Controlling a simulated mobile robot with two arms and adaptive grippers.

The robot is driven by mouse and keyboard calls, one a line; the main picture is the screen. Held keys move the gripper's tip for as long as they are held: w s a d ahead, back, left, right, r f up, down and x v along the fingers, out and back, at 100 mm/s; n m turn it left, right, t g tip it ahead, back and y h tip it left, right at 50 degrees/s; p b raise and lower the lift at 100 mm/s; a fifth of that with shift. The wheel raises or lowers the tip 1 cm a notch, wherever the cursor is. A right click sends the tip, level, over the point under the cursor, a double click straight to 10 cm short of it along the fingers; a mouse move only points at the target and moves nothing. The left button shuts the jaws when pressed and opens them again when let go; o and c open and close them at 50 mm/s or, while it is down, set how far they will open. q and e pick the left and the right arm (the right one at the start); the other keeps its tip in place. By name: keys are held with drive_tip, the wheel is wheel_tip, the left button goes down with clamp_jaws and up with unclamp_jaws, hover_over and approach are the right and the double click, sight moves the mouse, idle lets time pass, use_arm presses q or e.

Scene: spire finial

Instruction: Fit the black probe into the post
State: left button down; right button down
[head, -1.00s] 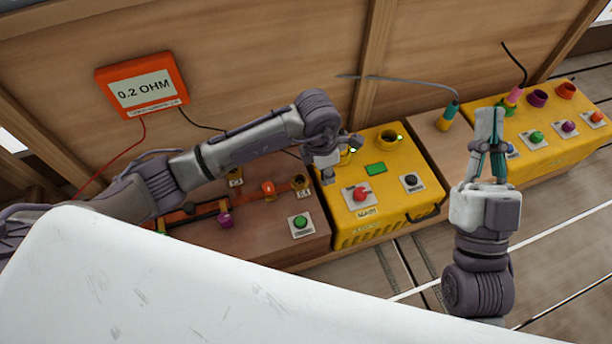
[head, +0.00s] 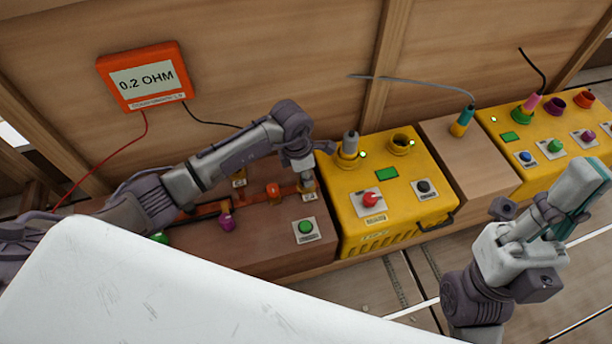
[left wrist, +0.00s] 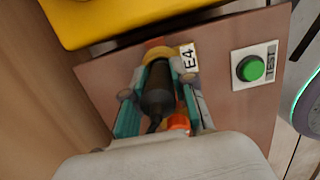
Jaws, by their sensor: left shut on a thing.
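My left gripper (head: 306,180) is over the right end of the brown box, at the post marked E4. In the left wrist view its teal fingers (left wrist: 158,98) are shut on the black probe (left wrist: 157,92). The probe's far end meets the yellow-orange post (left wrist: 158,52) beside the E4 label; I cannot tell whether it is inside. In the head view the gripper mostly hides probe and post. My right gripper (head: 578,205) is at the right, clear of the boxes; its finger gap is unclear.
The orange meter (head: 146,76) reads 0.2 OHM, with red and black leads. The yellow box (head: 385,195) with a grey plug (head: 350,143) stands close right.

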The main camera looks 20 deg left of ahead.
use_arm(q)
drive_tip(key=shift+r, duration=0.1)
drive_tip(key=shift+f, duration=0.25)
drive_tip(key=c, duration=0.9)
unclamp_jaws()
drive_tip(key=shift+c, duration=0.2)
drive_tip(key=shift+r, duration=0.1)
